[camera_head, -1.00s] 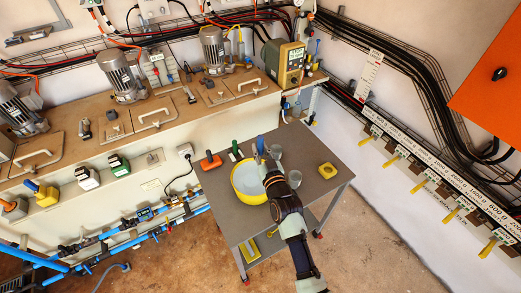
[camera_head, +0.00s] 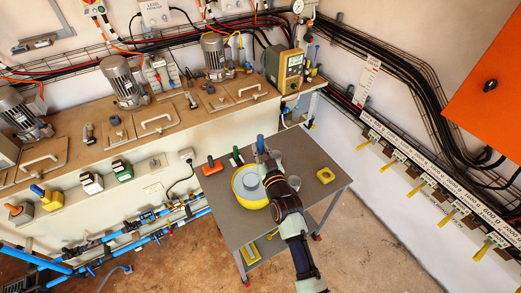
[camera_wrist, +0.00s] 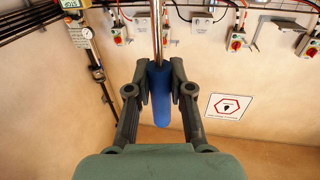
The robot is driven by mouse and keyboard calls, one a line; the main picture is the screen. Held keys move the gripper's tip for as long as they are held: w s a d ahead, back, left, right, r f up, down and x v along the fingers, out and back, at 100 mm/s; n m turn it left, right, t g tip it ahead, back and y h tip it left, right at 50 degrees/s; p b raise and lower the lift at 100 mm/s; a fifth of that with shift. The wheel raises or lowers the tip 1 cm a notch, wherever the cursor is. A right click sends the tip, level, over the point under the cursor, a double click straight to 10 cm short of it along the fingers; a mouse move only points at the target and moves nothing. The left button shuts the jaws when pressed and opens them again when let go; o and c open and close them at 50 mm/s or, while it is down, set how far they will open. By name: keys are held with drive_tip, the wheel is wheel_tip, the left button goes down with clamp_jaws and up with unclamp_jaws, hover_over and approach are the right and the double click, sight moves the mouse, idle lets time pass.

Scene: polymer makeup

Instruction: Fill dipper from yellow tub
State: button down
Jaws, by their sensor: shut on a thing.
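The yellow tub (camera_head: 236,190) stands on the grey table, with pale contents. My gripper (camera_head: 264,160) is beside and partly over the tub's right rim. It is shut on the blue handle (camera_head: 261,143) of the dipper. The wrist view shows my gripper (camera_wrist: 160,85) with both fingers closed around the blue handle (camera_wrist: 162,105), and a metal rod (camera_wrist: 157,30) running up from it out of frame. A small grey round shape (camera_head: 250,182) shows inside the tub's outline, likely the dipper's cup. I cannot tell how deep it sits or whether it holds anything.
The grey table (camera_head: 225,215) also holds a grey cup (camera_head: 276,155) behind my gripper, another grey cup (camera_head: 294,182) right of my wrist, and a yellow block (camera_head: 325,175). A red-handled tool (camera_head: 212,166) and a green-handled tool (camera_head: 237,157) lie at the back left. The table's front right is clear.

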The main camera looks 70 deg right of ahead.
sight(260, 138)
drive_tip(key=shift+r+p, duration=2.35)
drive_tip(key=shift+r, duration=0.7)
drive_tip(key=shift+w+a+r, duration=0.1)
drive_tip(key=shift+a+r, duration=0.05)
drive_tip(key=shift+w+a+r+n+p, duration=0.6)
drive_tip(key=shift+a+n+p, duration=0.15)
drive_tip(key=shift+p, duration=0.4)
drive_tip(key=shift+w+a+n+t+b, duration=0.3)
drive_tip(key=shift+w+a+n+b, duration=0.4)
drive_tip(key=shift+a+b, duration=0.2)
